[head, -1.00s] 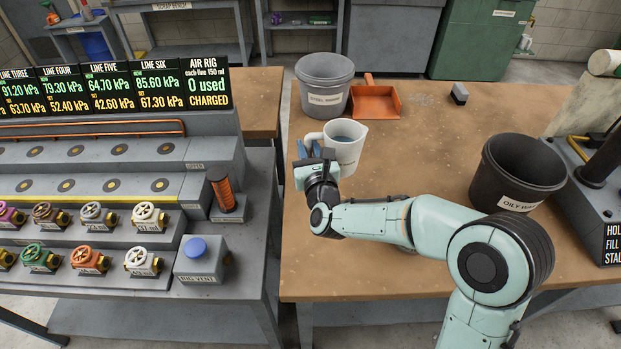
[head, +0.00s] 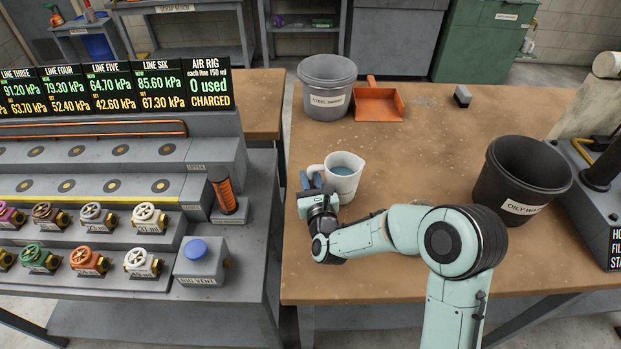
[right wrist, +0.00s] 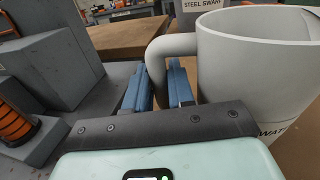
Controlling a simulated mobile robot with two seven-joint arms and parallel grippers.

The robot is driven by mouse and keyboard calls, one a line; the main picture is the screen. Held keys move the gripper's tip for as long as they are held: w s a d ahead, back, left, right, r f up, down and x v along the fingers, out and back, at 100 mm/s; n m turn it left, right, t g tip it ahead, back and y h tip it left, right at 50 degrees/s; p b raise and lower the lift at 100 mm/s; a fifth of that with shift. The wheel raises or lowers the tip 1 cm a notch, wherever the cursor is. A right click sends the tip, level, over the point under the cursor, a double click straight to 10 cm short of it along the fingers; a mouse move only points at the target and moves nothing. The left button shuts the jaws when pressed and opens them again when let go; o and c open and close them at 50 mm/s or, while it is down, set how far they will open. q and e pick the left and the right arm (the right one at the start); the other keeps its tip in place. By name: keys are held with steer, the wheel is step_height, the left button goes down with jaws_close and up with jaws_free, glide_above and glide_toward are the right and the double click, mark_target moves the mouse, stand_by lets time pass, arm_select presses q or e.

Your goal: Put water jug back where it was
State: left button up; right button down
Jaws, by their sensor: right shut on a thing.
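The water jug (head: 346,181) is a white jug with bluish water inside, on the left part of the brown workbench in the head view. It looks upright; I cannot tell whether its base touches the bench. My right gripper (head: 311,183) is at its left side, with blue fingers shut on the jug's handle. In the right wrist view the jug (right wrist: 262,70) fills the upper right, and the fingers (right wrist: 160,84) close around the lower part of the handle. My left gripper is not in view.
A grey STEEL SWARF bin (head: 327,84) and an orange dustpan (head: 378,104) stand behind the jug. A black OILY WASTE bin (head: 522,180) is at the right. A valve rig (head: 120,200) stands left across a gap. The bench middle (head: 430,150) is clear.

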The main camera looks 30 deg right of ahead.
steer(key=c, duration=1)
jaws_free()
steer(key=shift+f, duration=0.1)
steer(key=shift+o, duration=0.2)
steer(key=shift+s, duration=0.2)
steer(key=b+v, duration=0.1)
steer(key=v, duration=1)
steer(key=shift+s+a+b, duration=0.2)
steer(key=shift+s+b, duration=0.1)
